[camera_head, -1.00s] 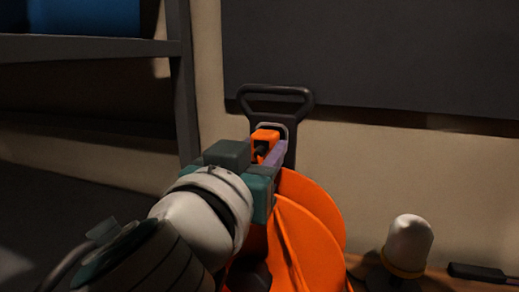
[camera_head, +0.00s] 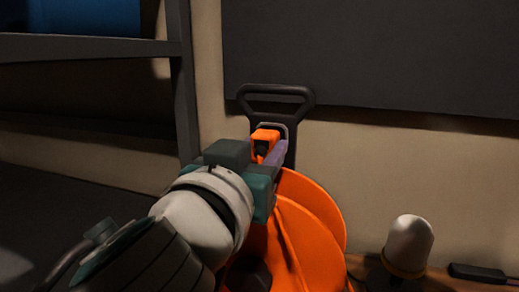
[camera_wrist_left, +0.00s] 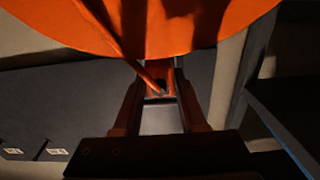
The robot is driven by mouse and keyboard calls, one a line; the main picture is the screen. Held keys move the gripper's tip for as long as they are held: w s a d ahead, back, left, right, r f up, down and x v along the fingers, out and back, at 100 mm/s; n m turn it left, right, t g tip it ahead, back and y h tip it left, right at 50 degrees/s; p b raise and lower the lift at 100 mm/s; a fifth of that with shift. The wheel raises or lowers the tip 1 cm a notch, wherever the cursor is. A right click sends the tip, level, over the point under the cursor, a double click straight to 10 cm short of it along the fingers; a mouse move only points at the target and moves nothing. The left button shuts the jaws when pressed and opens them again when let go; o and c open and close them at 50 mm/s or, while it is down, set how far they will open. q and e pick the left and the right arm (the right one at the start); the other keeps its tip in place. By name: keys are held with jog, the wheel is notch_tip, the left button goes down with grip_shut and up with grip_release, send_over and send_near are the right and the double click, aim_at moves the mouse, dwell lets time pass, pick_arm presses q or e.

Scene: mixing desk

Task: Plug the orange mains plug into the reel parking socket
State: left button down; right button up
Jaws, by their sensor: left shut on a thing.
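The orange mains plug (camera_head: 265,136) shows at the upper part of the cable reel, against the reel's dark frame. It also shows between my fingers in the left wrist view (camera_wrist_left: 158,74), with an orange cable running to it. My left gripper (camera_head: 268,154) is shut on the plug, just above the orange reel drum (camera_head: 318,210). The reel's dark frame with its loop handle (camera_head: 277,92) stands upright behind the plug. The parking socket's face is hidden behind the plug and gripper, so I cannot tell how deep the plug sits. My right gripper is out of view.
A white-domed lamp-like object (camera_head: 408,243) with a yellow band stands on the wooden surface at right. A dark flat object (camera_head: 480,272) lies beside it. A grey shelf frame (camera_head: 182,95) with a blue container (camera_head: 84,16) is at left. A dark panel (camera_head: 380,65) covers the wall behind.

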pick_arm(q)
jog(key=shift+w+d, duration=0.2)
jog(key=shift+w, duration=0.4)
jog(key=shift+c, duration=1.9)
grip_release()
jog(key=v, duration=1)
jog(key=shift+b, duration=0.3)
